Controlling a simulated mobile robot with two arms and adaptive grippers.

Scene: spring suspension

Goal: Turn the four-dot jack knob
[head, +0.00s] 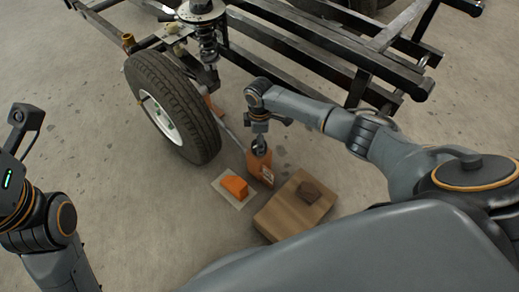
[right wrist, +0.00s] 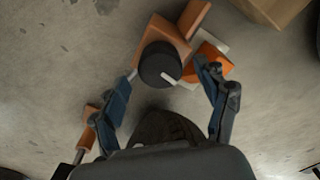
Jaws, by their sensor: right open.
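An orange-brown jack (head: 260,168) stands on the floor to the right of the wheel in the head view, with a pale label on its side. In the right wrist view its orange body (right wrist: 168,35) lies behind a round black knob (right wrist: 158,62) with a pale bar at its edge. I see no dots on the knob. My right gripper (head: 261,143) is over the jack's top. In the right wrist view the right gripper (right wrist: 168,72) is open, its blue-grey fingers on either side of the knob. I cannot tell whether they touch it. My left gripper is out of view.
An orange wedge (head: 235,187) sits on a pale pad (head: 222,187) left of the jack. The wheel (head: 172,105) and dark metal frame (head: 300,50) lie beyond.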

